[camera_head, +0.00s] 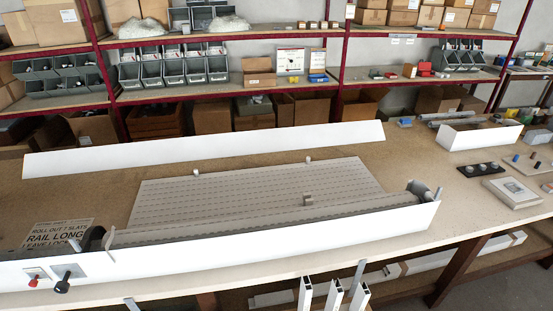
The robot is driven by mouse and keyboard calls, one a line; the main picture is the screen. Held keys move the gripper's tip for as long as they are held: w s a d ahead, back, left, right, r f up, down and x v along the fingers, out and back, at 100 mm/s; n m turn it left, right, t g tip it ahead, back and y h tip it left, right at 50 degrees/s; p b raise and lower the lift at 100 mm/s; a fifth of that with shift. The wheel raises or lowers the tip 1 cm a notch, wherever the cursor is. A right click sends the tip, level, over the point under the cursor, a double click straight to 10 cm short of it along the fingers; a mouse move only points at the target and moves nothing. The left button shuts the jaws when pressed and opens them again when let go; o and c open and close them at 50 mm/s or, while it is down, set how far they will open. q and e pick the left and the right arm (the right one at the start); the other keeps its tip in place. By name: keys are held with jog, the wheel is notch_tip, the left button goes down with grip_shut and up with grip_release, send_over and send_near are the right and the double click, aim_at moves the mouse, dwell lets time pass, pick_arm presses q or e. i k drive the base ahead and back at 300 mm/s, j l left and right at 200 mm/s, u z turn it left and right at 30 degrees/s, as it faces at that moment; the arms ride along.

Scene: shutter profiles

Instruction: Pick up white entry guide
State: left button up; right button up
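I cannot tell for sure which part is the white entry guide. Two small pale pieces stand near the back edge of the slatted grey sheet (250,195), a left one (196,172) and a right one (308,158). A small grey-brown block (308,200) sits on the sheet. A black tray (483,170) with a few small pale round parts lies at the right of the bench. Neither of my grippers is in view, so I cannot see whether they hold anything.
A long white box (300,245) with a roller runs along the bench front; a long white panel (205,148) lies behind the sheet. A white open box (480,136) and a flat pale box (512,192) are at right. White profiles (333,295) stick up below the front edge.

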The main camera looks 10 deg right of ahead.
aim_at(306, 199)
jog(key=i+l+u, duration=0.25)
jog(key=l, duration=0.15)
jog(key=i+l+u, duration=0.3)
jog(key=l, duration=0.15)
jog(key=i+l+u, duration=0.1)
jog(key=l+u, duration=0.15)
jog(key=l, duration=0.25)
jog(key=i+l+u, duration=0.1)
jog(key=l+u, duration=0.2)
jog(key=l, duration=0.2)
jog(key=i+l+u, duration=0.1)
jog(key=l+u, duration=0.15)
jog(key=l, duration=0.3)
jog(key=l+u, duration=0.3)
jog(key=l, duration=0.25)
